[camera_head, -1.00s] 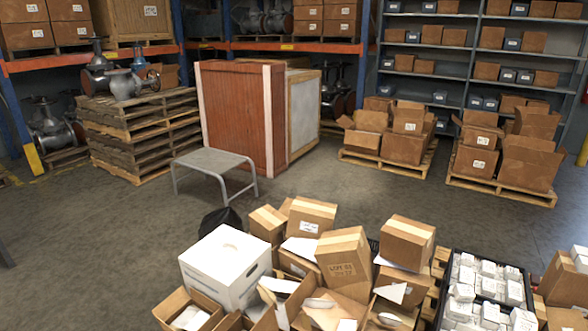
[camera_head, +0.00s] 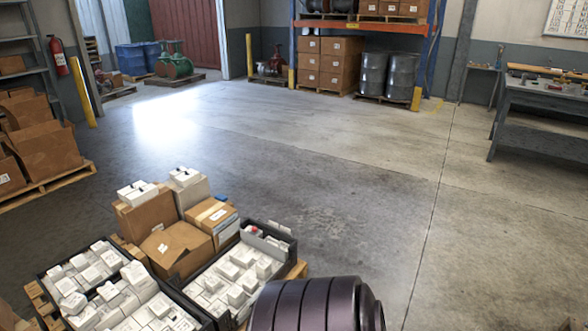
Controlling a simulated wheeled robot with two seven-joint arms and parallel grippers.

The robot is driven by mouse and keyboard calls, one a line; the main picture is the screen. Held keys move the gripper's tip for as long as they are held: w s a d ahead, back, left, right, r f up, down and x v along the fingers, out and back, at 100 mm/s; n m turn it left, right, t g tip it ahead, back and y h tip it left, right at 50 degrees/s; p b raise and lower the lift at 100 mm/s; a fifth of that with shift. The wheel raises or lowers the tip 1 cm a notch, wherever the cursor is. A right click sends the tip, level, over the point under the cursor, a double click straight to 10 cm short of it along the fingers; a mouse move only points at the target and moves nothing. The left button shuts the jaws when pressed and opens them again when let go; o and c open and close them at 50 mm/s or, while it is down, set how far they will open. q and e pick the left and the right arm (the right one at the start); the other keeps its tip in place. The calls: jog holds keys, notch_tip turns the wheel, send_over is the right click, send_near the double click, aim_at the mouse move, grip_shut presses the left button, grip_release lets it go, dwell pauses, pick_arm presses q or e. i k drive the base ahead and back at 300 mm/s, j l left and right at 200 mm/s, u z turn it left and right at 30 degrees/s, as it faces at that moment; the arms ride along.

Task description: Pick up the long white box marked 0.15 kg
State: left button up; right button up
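Many small white boxes lie in black crates at the lower left. One cluster of white boxes (camera_head: 131,297) fills the left crate, and another (camera_head: 230,277) fills the crate to its right. More white boxes sit on top of a brown carton (camera_head: 149,214) and beside it (camera_head: 186,180). Their markings are too small to read, so I cannot tell which one is marked 0.15 kg. Neither of my grippers is in view.
A pallet of cartons (camera_head: 40,150) is at the left. A grey workbench (camera_head: 545,97) stands at the right. The concrete floor (camera_head: 330,170) between is clear.

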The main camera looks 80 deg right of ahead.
aim_at(224, 268)
jog(key=z, duration=2)
jog(key=i+l+u, duration=0.15)
jog(key=u, duration=0.35)
jog(key=i+l+u, duration=0.2)
jog(key=u, duration=0.3)
jog(key=l, duration=0.1)
